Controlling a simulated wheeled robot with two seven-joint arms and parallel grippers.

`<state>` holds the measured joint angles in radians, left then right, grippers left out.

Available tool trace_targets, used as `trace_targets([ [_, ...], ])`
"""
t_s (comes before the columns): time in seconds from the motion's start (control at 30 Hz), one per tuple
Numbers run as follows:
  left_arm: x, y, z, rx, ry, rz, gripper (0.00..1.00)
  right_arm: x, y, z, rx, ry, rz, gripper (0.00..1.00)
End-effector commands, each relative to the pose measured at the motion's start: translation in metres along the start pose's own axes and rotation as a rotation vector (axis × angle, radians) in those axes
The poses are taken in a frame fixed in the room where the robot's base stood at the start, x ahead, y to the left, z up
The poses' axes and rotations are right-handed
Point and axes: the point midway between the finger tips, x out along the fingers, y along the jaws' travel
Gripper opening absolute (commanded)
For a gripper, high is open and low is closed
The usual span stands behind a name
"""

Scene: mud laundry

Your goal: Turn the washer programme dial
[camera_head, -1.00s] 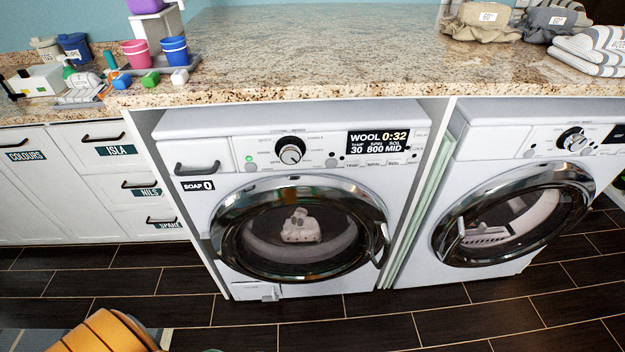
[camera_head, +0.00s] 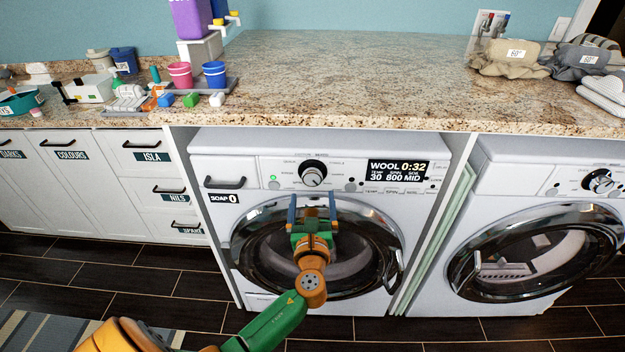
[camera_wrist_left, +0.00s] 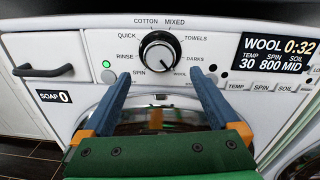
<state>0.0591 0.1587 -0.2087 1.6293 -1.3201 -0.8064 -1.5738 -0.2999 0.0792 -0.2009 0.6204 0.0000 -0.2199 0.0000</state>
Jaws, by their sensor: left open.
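The washer's programme dial (camera_head: 313,173) is a round black knob with a silver face, on the white front panel. In the left wrist view the dial (camera_wrist_left: 159,50) is ringed by labels such as COTTON, MIXED and SPIN. Its pointer mark points to the lower right, near WOOL. The display (camera_head: 398,171) reads WOOL 0:32, 30, 800, MID. My left gripper (camera_head: 312,196) is open and empty in front of the washer, just below the dial. In the wrist view its fingertips (camera_wrist_left: 160,74) lie either side of the dial's lower edge, apart from it. My right gripper is out of view.
The granite counter (camera_head: 360,80) overhangs the panel. The washer's round door (camera_head: 255,250) is shut, partly hidden by my arm. A soap drawer handle (camera_head: 225,183) is left of the dial. A second machine (camera_head: 540,240) stands to the right.

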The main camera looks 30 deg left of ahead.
Motion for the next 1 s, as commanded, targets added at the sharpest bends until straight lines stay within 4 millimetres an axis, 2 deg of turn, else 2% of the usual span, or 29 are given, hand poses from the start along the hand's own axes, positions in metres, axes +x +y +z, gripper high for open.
trace_targets([
  [0.33, 0.061, 0.0, 0.001, 0.008, -0.006, 0.002, 0.95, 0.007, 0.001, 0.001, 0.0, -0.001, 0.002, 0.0],
  [0.47, 0.069, 0.0, 0.001, 0.005, -0.004, 0.002, 0.95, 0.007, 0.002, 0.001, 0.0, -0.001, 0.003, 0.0],
  [0.63, 0.069, 0.0, 0.001, 0.005, -0.003, 0.001, 0.95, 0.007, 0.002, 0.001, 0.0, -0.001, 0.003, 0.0],
  [0.67, 0.069, 0.0, 0.001, 0.005, -0.003, 0.001, 0.92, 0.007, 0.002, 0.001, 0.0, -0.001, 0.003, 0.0],
  [0.9, 0.069, 0.0, 0.001, 0.005, -0.002, 0.001, 0.28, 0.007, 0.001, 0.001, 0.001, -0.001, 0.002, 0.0],
  [0.97, 0.069, 0.0, 0.001, 0.005, -0.002, 0.001, 0.11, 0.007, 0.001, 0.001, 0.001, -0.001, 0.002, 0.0],
  [1.0, 0.069, 0.0, 0.001, 0.005, -0.002, 0.001, 0.09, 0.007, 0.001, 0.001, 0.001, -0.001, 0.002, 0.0],
])
